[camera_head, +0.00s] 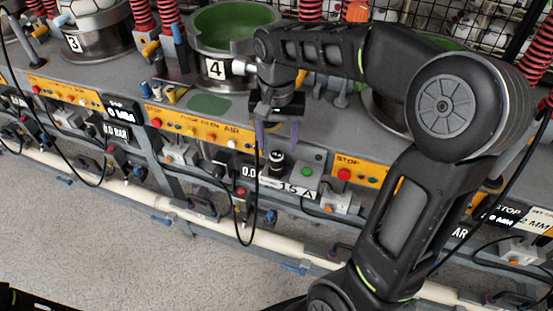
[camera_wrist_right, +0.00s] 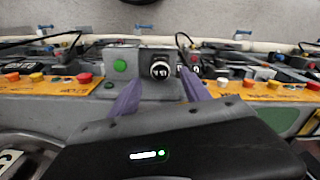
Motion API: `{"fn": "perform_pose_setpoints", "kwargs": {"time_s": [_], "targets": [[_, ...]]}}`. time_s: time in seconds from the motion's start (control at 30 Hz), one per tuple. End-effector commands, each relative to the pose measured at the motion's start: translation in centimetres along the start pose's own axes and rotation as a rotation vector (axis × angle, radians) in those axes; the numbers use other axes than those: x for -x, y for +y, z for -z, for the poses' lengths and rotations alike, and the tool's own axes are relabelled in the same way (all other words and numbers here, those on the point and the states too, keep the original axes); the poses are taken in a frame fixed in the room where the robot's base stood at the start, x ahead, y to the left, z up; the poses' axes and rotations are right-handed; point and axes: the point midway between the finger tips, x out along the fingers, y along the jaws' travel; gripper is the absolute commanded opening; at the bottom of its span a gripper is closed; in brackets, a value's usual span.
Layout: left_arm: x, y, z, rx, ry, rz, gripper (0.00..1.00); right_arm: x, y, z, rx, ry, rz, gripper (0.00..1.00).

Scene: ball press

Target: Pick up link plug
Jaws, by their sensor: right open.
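A black, round-topped piece with white marks, which looks like the link plug (camera_head: 277,160), stands upright on a small grey box (camera_head: 308,162) beside a green button. In the right wrist view the plug (camera_wrist_right: 160,69) lies between and just beyond the purple fingertips. My right gripper (camera_head: 278,142) points down over the plug, with its two purple fingers apart. It also shows in the right wrist view (camera_wrist_right: 160,78), open and empty. I cannot tell whether a finger touches the plug. My left gripper is not in view.
Orange button panels (camera_head: 198,126) line the console front on both sides. A black cable (camera_head: 241,225) hangs in front. A green-lined press bowl marked 4 (camera_head: 215,68) stands behind. Red springs (camera_head: 311,10) rise at the back. Grey floor (camera_head: 110,240) lies clear in front.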

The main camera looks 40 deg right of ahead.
Motion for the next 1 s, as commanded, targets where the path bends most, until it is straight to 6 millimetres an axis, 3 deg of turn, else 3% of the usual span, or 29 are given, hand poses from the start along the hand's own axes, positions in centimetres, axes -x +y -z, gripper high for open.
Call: {"fn": "perform_pose_setpoints", "kwargs": {"time_s": [0.4, 1.0], "targets": [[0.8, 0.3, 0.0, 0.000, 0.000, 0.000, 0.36, -4.8, -0.1, -0.1, 0.000, -0.003, -0.001, 0.55], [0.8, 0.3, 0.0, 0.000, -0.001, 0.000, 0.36, -5.1, -0.1, -0.1, 0.000, -0.001, 0.000, 0.55]]}}
